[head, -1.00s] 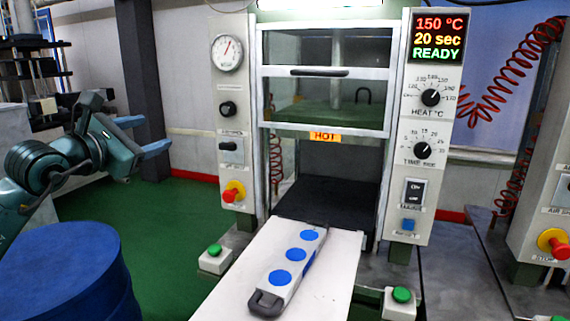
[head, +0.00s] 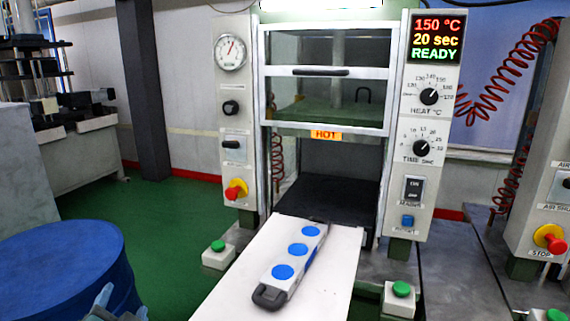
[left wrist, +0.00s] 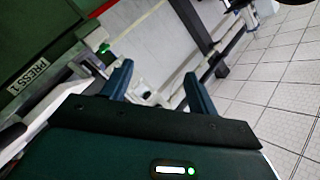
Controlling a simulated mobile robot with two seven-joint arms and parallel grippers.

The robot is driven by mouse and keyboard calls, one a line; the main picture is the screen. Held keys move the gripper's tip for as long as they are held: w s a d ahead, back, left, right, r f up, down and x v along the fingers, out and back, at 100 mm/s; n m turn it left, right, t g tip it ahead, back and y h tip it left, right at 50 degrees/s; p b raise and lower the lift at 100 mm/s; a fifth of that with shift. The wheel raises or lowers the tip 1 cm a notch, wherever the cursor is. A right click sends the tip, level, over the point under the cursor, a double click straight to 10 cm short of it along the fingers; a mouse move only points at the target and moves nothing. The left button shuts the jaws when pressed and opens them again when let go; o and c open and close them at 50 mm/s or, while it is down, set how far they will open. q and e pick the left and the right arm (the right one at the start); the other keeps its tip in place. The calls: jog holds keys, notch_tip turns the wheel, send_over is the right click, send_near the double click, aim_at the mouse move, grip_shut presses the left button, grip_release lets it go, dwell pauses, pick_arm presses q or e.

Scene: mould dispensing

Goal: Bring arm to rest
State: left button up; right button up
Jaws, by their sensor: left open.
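My left gripper (head: 121,304) shows only as blue fingertips at the bottom edge of the head view, in front of the blue drum; the rest of the arm is out of frame. In the left wrist view its two blue fingers (left wrist: 157,84) stand wide apart with nothing between them. The mould (head: 294,257), a pale bar with three blue discs and a dark handle, lies on the white shelf (head: 325,285) before the press. My left gripper is well to the left of the mould, apart from it. My right gripper is not in view.
The press (head: 327,130) stands behind the shelf, its display reading 150 °C, 20 sec, READY, with a HOT label. A blue drum (head: 60,265) stands at left. Green buttons flank the shelf. A second machine (head: 540,190) is at right. Green floor is clear between drum and press.

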pick_arm(q)
jog(key=s+d+f+n+g+h, duration=0.2)
jog(key=s+d+f+g+h, duration=0.15)
jog(key=s+f+g, duration=0.45)
jog(key=s+d+f+n+g+h, duration=0.2)
jog(key=s+d+f+n+g, duration=0.15)
jog(key=s+f, duration=0.85)
jog(key=w+d+r+m+t+h+p, duration=0.1)
jog(key=w+d+r+t+h+p, duration=0.1)
jog(key=d+t+p, duration=0.4)
jog(key=shift+w+d+r+m+h+p, duration=0.35)
jog(key=shift+w+r+h+p, duration=0.15)
jog(key=shift+w, duration=0.75)
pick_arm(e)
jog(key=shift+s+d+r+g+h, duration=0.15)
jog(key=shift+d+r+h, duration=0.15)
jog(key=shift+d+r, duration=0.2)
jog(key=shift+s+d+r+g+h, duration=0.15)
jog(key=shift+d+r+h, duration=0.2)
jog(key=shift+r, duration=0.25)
pick_arm(q)
jog(key=shift+f, duration=0.1)
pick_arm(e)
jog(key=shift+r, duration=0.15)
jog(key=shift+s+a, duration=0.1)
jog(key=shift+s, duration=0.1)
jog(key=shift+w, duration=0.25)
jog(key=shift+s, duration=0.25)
